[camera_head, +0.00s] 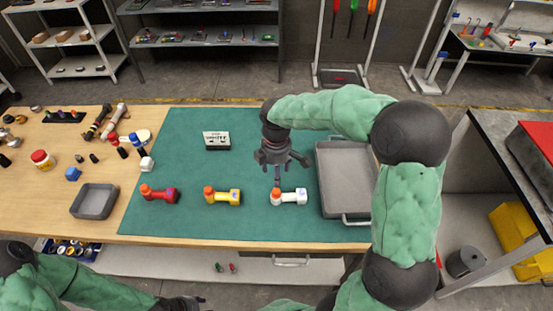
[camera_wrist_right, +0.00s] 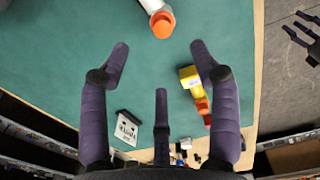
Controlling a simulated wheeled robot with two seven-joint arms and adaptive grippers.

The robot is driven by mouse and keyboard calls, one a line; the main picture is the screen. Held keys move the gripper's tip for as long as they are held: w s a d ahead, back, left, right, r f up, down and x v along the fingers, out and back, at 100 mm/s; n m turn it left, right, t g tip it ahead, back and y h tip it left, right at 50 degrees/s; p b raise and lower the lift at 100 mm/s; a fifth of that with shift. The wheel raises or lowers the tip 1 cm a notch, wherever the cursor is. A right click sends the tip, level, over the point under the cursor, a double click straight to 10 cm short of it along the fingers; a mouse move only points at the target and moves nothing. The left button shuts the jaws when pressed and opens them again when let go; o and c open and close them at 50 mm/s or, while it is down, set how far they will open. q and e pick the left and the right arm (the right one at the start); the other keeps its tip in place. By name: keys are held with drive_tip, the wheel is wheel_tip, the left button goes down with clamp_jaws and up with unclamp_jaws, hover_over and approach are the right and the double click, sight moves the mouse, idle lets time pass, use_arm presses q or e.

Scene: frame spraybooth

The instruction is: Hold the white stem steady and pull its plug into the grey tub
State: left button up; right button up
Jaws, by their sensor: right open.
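The white stem (camera_head: 292,197) lies on the green mat with its orange plug (camera_head: 276,195) in its left end. In the right wrist view the stem (camera_wrist_right: 150,5) is cut off by the top edge, and its plug (camera_wrist_right: 162,25) shows just beyond the fingertips. My right gripper (camera_head: 282,168) is open and empty, above and just behind the stem; its fingers (camera_wrist_right: 159,55) are spread wide. My left gripper (camera_head: 187,303) is only partly in view at the bottom edge, low and far from the stem. A small grey tub (camera_head: 94,215) stands empty on the wood at the left.
A yellow stem (camera_head: 225,197) and a red stem (camera_head: 161,194) lie left of the white one on the green mat (camera_head: 200,226). A large grey tray (camera_head: 345,190) stands close on the right. A small lettered sign (camera_head: 216,141) stands behind. Loose items crowd the table's left.

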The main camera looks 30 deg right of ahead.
sight(276, 191)
drive_tip(key=shift+f, duration=0.25)
drive_tip(key=shift+s+a+f, duration=0.1)
drive_tip(key=shift+s+f, duration=0.1)
drive_tip(key=shift+f, duration=0.1)
wheel_tip(276, 191, down, 10)
drive_tip(key=b, duration=0.2)
drive_tip(key=shift+r+b, duration=0.25)
drive_tip(key=shift+b, duration=0.1)
drive_tip(key=c, duration=1.2)
drive_tip(key=o, duration=1.2)
drive_tip(key=shift+c, duration=0.2)
